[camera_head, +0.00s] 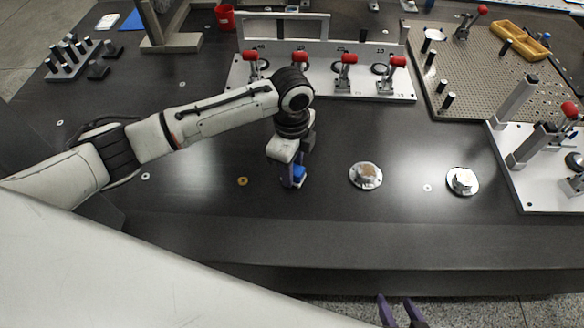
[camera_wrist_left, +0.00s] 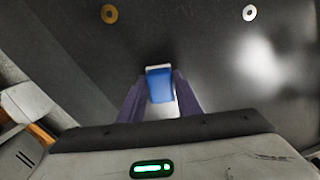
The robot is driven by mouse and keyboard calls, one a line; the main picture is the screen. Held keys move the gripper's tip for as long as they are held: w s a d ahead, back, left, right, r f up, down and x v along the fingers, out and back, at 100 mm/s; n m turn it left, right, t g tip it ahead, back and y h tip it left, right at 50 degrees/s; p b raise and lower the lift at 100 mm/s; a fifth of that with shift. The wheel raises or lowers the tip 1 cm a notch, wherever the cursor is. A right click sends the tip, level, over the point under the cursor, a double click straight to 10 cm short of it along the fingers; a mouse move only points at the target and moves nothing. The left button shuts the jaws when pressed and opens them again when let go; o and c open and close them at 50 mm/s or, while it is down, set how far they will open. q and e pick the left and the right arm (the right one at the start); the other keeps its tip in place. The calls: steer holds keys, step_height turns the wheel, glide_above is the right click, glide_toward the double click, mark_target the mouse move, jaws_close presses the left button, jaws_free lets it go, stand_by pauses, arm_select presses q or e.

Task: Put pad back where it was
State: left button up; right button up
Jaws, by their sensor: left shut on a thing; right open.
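A small blue pad (camera_head: 299,172) with a pale edge is between the fingers of my left gripper (camera_head: 293,183), which is shut on it. It also shows in the left wrist view (camera_wrist_left: 160,86), held between the two purple fingers (camera_wrist_left: 160,100). The gripper points down over the dark table, left of two round metal discs. I cannot tell whether the pad touches the table. My right gripper (camera_head: 401,311) shows only as two spread purple fingers at the bottom edge of the head view, open and empty, in front of the table.
Round metal discs (camera_head: 366,176) (camera_head: 463,181) stand to the right. A brass washer (camera_head: 243,181) lies left of my gripper. A plate with red-handled clamps (camera_head: 330,82) is behind. A fixture plate (camera_head: 540,188) stands at far right. The table's front strip is clear.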

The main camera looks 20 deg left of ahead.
arm_select(q)
steer(key=shift+f, duration=0.15)
steer(key=o, duration=1)
step_height(320, 180, up, 12)
steer(key=shift+p, duration=0.45)
